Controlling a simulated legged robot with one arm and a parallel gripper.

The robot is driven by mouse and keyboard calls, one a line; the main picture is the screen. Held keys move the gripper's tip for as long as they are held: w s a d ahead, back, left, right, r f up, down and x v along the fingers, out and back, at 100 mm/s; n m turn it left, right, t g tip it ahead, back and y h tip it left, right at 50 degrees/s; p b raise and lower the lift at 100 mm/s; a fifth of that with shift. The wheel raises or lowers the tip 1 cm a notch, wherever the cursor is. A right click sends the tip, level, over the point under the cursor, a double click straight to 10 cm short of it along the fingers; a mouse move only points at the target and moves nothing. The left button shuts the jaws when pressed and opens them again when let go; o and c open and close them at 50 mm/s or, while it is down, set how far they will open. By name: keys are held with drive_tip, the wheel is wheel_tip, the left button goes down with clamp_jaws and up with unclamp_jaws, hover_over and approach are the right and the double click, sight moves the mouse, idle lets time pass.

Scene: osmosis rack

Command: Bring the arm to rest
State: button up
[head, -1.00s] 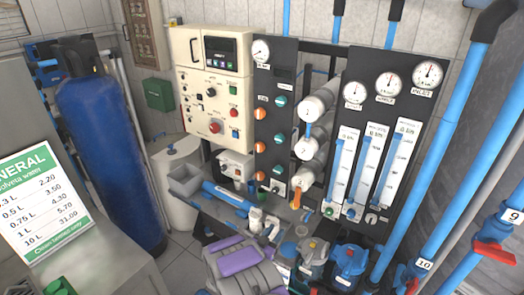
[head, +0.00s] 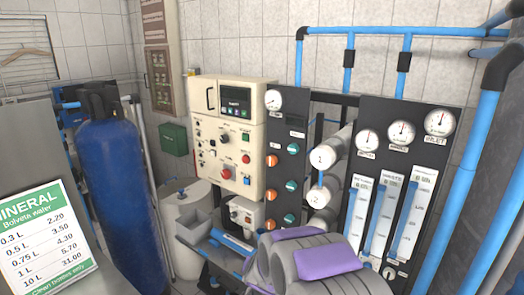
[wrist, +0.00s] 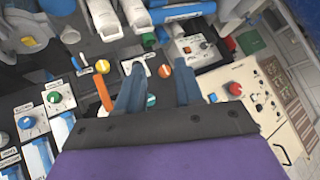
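My arm, grey with purple panels, rises into the bottom centre of the head view, in front of the osmosis rack. Its gripper fingers cannot be made out there. In the wrist view, my gripper (wrist: 160,88) shows two blue-grey fingers, spread apart with nothing held between them. The fingers point toward the rack. An orange knob (wrist: 165,71) on the dark panel shows in the gap between them, but the distance to it cannot be told.
The cream control box (head: 222,135) and gauge panel (head: 408,160) stand behind my arm. Blue pipes (head: 375,31) run above and right. A blue tank (head: 118,200) and price sign (head: 42,240) are at left. A white container (head: 188,235) stands beside the rack.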

drive_tip(key=s+d+r+n+g+y+b, duration=0.15)
drive_tip(key=s+r, duration=0.25)
drive_tip(key=s, duration=0.5)
drive_tip(key=s+d+r+n+g, duration=0.2)
drive_tip(key=s+r+g, duration=0.15)
drive_tip(key=s, duration=0.55)
drive_tip(key=s+d+r+g, duration=0.1)
drive_tip(key=s+d, duration=0.3)
drive_tip(key=s, duration=0.6)
drive_tip(key=s+d+r+g+h, duration=0.1)
drive_tip(key=s+d+g, duration=0.2)
drive_tip(key=s, duration=0.7)
drive_tip(key=s+d+r+g+h, duration=0.1)
drive_tip(key=s+d+g, duration=0.1)
drive_tip(key=s+d, duration=0.3)
drive_tip(key=s, duration=0.4)
drive_tip(key=shift+s+b, duration=0.4)
drive_tip(key=shift+o, duration=0.3)
drive_tip(key=shift+h, duration=0.25)
